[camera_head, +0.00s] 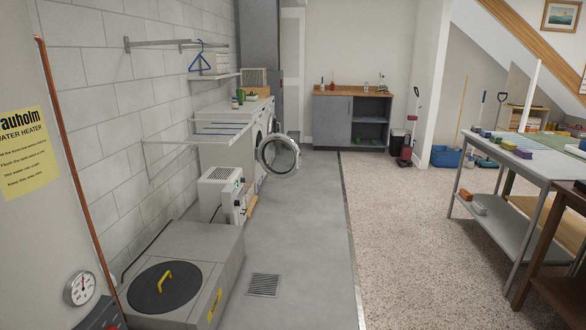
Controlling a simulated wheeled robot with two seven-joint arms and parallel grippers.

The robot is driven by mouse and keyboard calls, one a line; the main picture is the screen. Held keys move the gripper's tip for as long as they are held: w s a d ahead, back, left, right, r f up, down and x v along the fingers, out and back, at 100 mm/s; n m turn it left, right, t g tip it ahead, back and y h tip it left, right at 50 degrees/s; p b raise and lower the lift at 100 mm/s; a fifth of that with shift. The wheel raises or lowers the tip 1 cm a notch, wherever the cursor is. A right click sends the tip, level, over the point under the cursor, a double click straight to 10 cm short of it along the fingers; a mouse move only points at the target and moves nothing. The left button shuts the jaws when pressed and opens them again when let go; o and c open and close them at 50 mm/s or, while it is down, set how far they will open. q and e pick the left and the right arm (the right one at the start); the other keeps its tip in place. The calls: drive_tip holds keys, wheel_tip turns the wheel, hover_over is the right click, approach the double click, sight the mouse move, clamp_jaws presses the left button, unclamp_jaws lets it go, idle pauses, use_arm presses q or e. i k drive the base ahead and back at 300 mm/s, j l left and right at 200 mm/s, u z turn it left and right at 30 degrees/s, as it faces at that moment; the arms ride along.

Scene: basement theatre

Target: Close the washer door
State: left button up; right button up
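The washer door (279,157), a round silver ring with dark glass, stands wide open. It sticks out to the right from the front of a white machine along the left wall. The white washer body (228,134) is partly hidden behind a wall-mounted drying rack and the open door. The door is well ahead of me, past several floor objects. Neither of my grippers shows in the head view.
A grey floor box with a round dark lid (170,288) stands at the near left. A white dehumidifier-like unit (221,196) stands between it and the washer. A floor drain (264,285) lies nearby. The grey floor strip is clear; a workbench (520,157) stands at right.

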sight(284, 138)
drive_tip(key=i, duration=5.8)
drive_tip(key=i+u, duration=0.15)
drive_tip(key=i, duration=0.35)
drive_tip(key=i+l+u, duration=0.15)
drive_tip(key=i, duration=0.35)
